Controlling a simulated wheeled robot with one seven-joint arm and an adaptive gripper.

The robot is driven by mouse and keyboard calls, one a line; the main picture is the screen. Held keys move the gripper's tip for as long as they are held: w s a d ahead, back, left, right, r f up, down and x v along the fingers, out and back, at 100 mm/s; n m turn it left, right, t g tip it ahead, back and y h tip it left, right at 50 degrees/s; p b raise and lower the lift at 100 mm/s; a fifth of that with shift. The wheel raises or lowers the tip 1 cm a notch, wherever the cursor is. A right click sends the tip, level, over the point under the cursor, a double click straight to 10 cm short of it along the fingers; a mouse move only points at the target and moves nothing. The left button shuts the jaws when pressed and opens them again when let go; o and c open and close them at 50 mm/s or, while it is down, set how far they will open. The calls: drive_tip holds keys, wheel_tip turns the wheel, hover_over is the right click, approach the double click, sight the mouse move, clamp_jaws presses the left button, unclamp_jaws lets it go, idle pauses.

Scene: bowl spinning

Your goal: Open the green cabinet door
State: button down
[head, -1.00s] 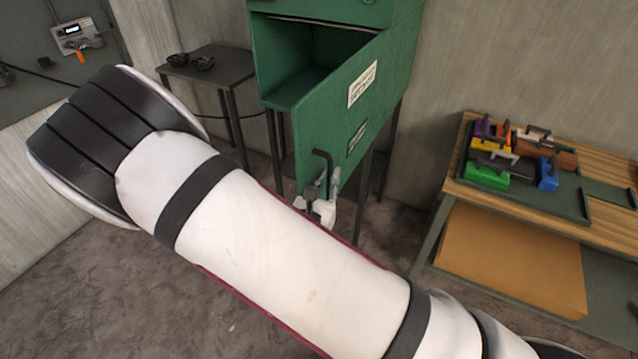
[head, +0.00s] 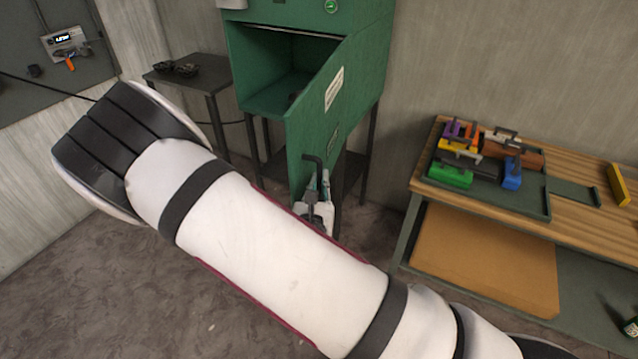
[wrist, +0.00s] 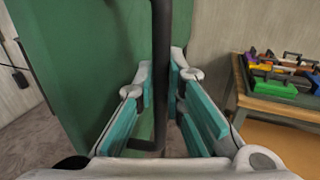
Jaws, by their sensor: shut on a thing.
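The green cabinet (head: 372,60) stands on dark legs against the back wall, with its dark interior showing. Its green door (head: 314,125) stands open, swung out toward me, with a white label on its face. A black bar handle (head: 312,160) sticks out from the door's lower part; it runs upright through the wrist view (wrist: 160,40). My gripper (head: 320,188) is at this handle. In the wrist view its teal-padded fingers (wrist: 162,78) are on both sides of the bar, shut on it. My white arm hides part of the floor and lower door area.
A wooden workbench (head: 585,190) on the right holds a tray of coloured blocks and a yellow block (head: 618,185). A small dark table (head: 205,75) stands left of the cabinet. Bare floor lies in front of the cabinet.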

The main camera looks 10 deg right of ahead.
drive_tip(key=c, duration=1.9)
unclamp_jaws()
drive_tip(key=v, duration=1.2)
